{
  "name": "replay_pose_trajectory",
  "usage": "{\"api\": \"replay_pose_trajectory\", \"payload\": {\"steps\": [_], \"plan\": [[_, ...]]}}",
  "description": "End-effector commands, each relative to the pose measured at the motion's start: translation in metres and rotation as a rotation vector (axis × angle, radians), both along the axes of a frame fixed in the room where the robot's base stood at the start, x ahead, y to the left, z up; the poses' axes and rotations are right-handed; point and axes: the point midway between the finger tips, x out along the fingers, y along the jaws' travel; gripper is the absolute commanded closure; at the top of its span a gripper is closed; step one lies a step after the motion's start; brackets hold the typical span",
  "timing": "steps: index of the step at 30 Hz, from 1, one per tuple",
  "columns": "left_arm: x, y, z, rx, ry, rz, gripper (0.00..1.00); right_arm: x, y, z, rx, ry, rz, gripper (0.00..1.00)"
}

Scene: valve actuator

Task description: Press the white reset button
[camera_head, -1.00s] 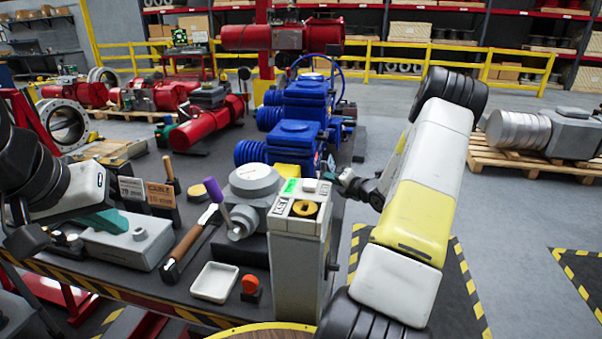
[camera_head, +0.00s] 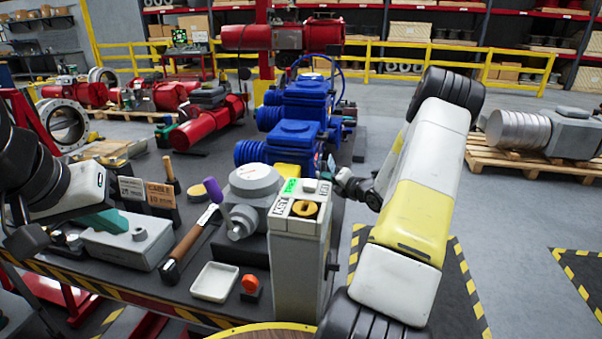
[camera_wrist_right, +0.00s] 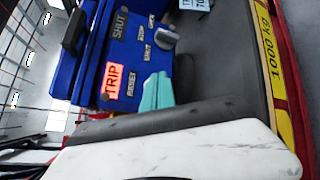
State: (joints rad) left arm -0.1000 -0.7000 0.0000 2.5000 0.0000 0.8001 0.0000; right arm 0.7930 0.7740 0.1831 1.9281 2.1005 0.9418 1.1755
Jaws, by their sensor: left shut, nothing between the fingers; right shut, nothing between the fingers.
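A blue actuator (camera_head: 283,150) stands on the table; its labelled panel is turned away in the head view. In the right wrist view the blue panel (camera_wrist_right: 92,60) carries a lit orange-red TRIP sign (camera_wrist_right: 114,80), a RESET label (camera_wrist_right: 131,84) and a grey knob (camera_wrist_right: 164,40). I cannot make out a white button there; the teal fingertips cover the area beside the RESET label. My right gripper (camera_head: 331,163) is shut and empty, its teal fingertips (camera_wrist_right: 157,92) close to the panel; contact cannot be told. My left gripper (camera_head: 104,222) is shut and empty above a grey box.
A hammer (camera_head: 188,245), a white tray (camera_head: 215,281) and a red-topped button (camera_head: 250,284) lie nearby. Open floor lies right of the table.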

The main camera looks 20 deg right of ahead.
Motion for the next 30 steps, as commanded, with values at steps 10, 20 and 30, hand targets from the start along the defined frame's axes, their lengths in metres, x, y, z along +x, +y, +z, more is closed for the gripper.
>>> {"api": "replay_pose_trajectory", "payload": {"steps": [10,20,30], "plan": [[0.0,0.0,0.0,0.0,0.0,0.0,1.0,0.0023,0.0041,-0.0002,0.001,0.001,0.001,1.0],[0.0,0.0,0.0,0.0,0.0,0.0,1.0,0.0042,0.0074,-0.0001,0.0,0.0,0.001,1.0],[0.0,0.0,0.0,0.0,0.0,0.0,1.0,0.0031,0.0056,-0.0001,0.0,0.0,0.001,1.0]]}}
